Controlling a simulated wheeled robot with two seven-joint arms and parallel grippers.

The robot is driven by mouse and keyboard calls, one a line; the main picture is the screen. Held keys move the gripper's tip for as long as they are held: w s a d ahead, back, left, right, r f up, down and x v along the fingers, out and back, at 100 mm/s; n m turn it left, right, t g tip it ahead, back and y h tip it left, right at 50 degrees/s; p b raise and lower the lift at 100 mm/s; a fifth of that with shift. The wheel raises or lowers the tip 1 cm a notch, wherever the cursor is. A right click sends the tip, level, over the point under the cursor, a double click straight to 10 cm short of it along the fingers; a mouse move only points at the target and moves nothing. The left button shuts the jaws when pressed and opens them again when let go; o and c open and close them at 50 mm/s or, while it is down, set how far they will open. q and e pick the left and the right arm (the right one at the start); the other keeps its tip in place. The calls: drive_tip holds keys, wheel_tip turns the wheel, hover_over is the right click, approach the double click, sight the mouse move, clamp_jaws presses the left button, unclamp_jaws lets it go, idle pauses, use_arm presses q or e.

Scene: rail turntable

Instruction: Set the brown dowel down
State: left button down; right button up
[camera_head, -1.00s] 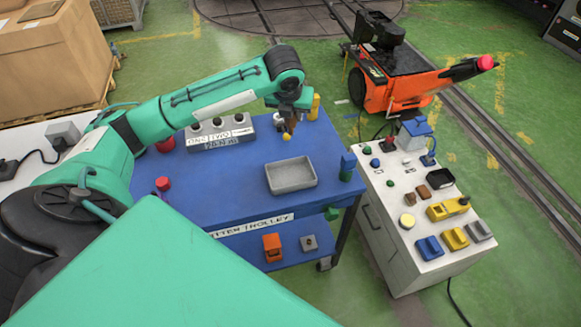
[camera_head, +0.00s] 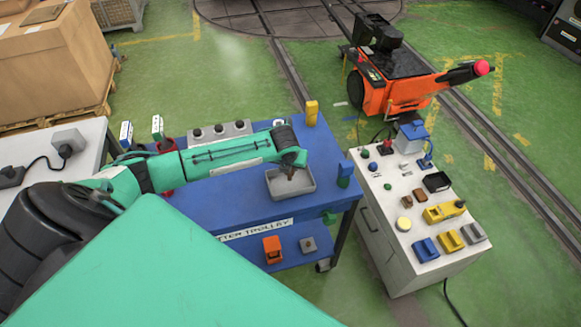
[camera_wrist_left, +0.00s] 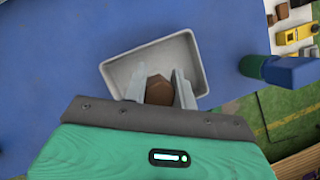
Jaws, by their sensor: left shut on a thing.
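The brown dowel (camera_wrist_left: 159,90) is held between the two fingers of my left gripper (camera_wrist_left: 158,88) in the left wrist view. The gripper and the dowel are over the grey tray (camera_head: 306,184) on the blue trolley top (camera_head: 235,205). The dowel's lower end is hidden, so I cannot tell whether it touches the tray floor. The tray, also in the left wrist view (camera_wrist_left: 125,68), shows no other thing inside. My right gripper is not in view.
A blue and green block stack (camera_head: 344,175) stands right of the tray. A yellow block (camera_head: 311,113) is at the trolley's back edge, near a grey panel with several knobs (camera_head: 218,132). A white cabinet (camera_head: 398,250) with several small parts stands at the right.

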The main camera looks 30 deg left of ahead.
use_arm(q)
drive_tip(key=shift+f, duration=1.15)
drive_tip(key=c, duration=1.1)
unclamp_jaws()
drive_tip(key=shift+f, duration=0.1)
drive_tip(key=b+v, duration=0.2)
drive_tip(key=v, duration=1)
